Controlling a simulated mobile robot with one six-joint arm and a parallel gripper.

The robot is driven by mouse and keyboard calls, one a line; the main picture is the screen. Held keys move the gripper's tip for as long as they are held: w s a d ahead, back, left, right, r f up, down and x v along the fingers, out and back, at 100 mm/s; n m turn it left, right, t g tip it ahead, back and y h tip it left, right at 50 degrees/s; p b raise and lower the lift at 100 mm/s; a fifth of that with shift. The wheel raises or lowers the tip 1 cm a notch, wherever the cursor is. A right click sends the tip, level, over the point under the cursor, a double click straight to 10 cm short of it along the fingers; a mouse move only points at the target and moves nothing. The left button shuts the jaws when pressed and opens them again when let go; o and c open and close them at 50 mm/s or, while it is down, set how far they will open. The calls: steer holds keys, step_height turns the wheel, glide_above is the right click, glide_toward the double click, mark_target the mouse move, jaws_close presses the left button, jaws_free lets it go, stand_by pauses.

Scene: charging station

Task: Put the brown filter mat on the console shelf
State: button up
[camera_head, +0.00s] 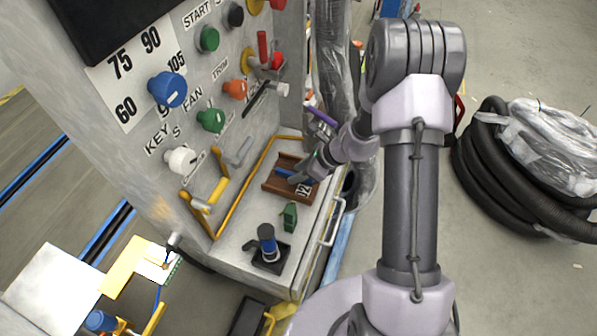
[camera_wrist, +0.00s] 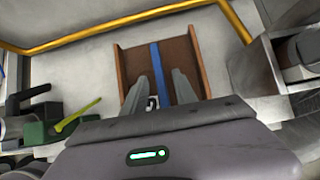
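A brown piece with raised side walls, a blue strip along its middle and a white label (camera_head: 276,183) lies on the grey console shelf (camera_head: 225,243). It is the only brown mat-like thing in view, and I take it for the filter mat. In the wrist view the brown piece (camera_wrist: 130,68) is straight ahead. My gripper (camera_wrist: 160,76) reaches over it, with its two fingers apart on either side of the blue strip and a gap to the strip on both sides. Whether the fingertips touch the brown piece cannot be told. My gripper and wrist cover its near end.
A yellow rail (camera_head: 240,195) edges the shelf along the panel. Coiled black hoses (camera_head: 490,180) lie on the floor at right.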

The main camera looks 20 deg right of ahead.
steer(key=shift+r+p, duration=0.3)
steer(key=shift+r, duration=0.05)
steer(key=p+v, duration=0.5)
steer(key=v, duration=0.6)
steer(key=s+a+r+n, duration=0.1)
steer(key=a+r+n, duration=0.2)
steer(key=r, duration=0.3)
steer(key=s+a+r+n, duration=0.2)
steer(key=r+n, duration=0.2)
steer(key=r, duration=0.3)
steer(key=s+a+r+n+h, duration=0.2)
steer(key=s+r+n, duration=0.4)
steer(key=s, duration=0.3)
steer(key=s+a+r+n+t+h, duration=0.1)
steer(key=s+a+r+n+h, duration=0.1)
steer(key=s+r+n, duration=0.5)
steer(key=shift+s+a+r+n, duration=0.25)
steer(key=shift+s+a+n, duration=0.2)
steer(key=shift+s, duration=0.8)
